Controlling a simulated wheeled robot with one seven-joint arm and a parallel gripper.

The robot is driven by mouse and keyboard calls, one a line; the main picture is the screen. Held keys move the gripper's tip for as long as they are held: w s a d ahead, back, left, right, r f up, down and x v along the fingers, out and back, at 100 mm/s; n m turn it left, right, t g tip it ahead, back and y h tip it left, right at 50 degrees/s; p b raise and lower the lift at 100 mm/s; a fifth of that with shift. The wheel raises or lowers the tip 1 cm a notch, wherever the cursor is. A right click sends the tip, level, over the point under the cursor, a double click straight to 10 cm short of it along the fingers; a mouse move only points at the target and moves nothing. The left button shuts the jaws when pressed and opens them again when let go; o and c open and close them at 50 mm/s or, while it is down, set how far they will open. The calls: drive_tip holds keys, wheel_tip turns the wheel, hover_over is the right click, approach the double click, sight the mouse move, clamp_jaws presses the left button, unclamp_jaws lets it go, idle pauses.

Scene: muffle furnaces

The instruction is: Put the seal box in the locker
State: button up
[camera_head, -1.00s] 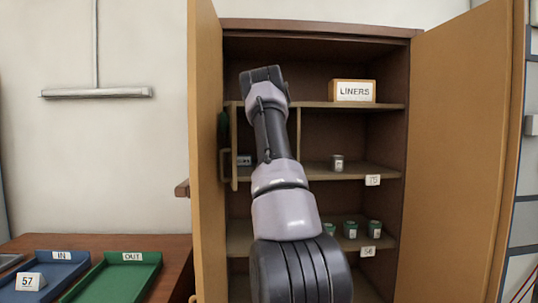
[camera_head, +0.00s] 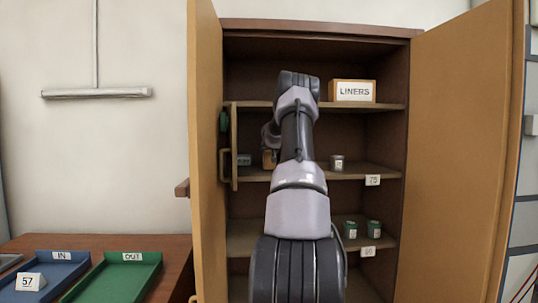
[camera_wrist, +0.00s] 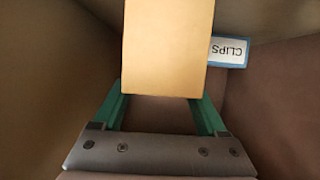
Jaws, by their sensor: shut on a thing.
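The seal box, a plain tan block (camera_wrist: 168,45), is between the green fingers of my gripper (camera_wrist: 165,92) in the wrist view. My gripper is shut on it. My arm hides the locker's right side.
A blue-edged CLIPS box (camera_wrist: 229,51) is close right of the seal box in the wrist view. The LINERS box (camera_head: 353,91) stands on the upper shelf, a tin (camera_head: 337,162) on the middle one. Cabinet doors (camera_head: 207,150) stand open on both sides.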

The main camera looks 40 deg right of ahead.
drive_tip(key=shift+w+f, duration=0.15)
drive_tip(key=shift+f, duration=0.25)
drive_tip(key=shift+d, duration=0.1)
drive_tip(key=o, duration=1.5)
drive_tip(key=shift+f, duration=0.15)
drive_tip(key=v, duration=1.2)
